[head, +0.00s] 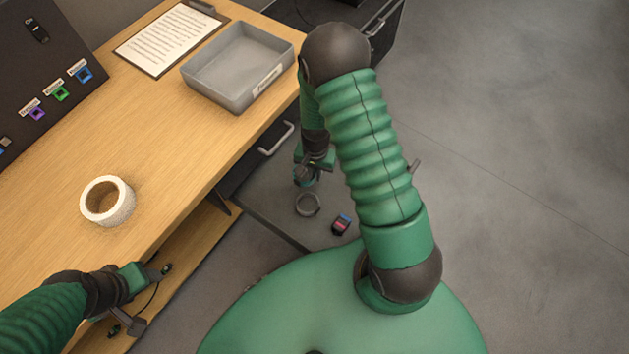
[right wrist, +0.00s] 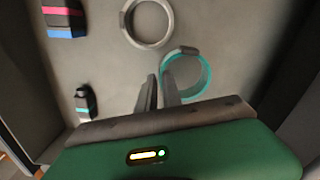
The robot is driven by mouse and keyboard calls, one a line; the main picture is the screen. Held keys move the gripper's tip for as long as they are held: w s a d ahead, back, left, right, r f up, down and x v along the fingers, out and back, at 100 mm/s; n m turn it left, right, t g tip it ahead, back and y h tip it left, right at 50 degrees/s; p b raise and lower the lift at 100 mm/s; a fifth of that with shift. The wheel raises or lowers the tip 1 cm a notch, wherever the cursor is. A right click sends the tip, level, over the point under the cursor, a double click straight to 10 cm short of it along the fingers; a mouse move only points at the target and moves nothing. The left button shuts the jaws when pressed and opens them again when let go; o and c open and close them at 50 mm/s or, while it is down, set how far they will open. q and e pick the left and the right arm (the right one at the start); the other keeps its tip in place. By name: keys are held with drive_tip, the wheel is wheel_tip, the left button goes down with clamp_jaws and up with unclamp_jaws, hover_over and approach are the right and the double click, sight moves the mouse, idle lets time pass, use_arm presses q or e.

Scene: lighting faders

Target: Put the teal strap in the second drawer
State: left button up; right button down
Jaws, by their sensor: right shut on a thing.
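My right gripper (head: 309,168) is over an open drawer (head: 268,203) with a grey floor, below the tabletop. It is shut on the teal strap (right wrist: 205,84), a ring with a grey piece at its top. In the head view only a bit of the strap (head: 303,180) shows under the gripper. The fingertips (right wrist: 160,88) overlap the strap's left edge in the right wrist view. I cannot tell whether the strap touches the drawer floor. My left gripper (head: 140,300) is open and empty by the table's front edge.
In the drawer lie a grey ring (head: 308,204), a dark block with pink and blue bands (head: 341,224), and a small dark item with teal (right wrist: 86,100). A grey tray (head: 200,88), a clipboard (head: 165,38) and a white tape roll (head: 107,216) are on the table.

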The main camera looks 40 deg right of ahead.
sight(314, 180)
wheel_tip(314, 180, down, 3)
drive_tip(key=shift+s+f+b, duration=0.1)
drive_tip(key=shift+b, duration=0.25)
drive_tip(key=shift+a, duration=0.2)
drive_tip(key=shift+f, duration=0.1)
drive_tip(key=c, duration=1.8)
unclamp_jaws()
drive_tip(key=shift+o, duration=1.4)
drive_tip(key=shift+d, duration=0.15)
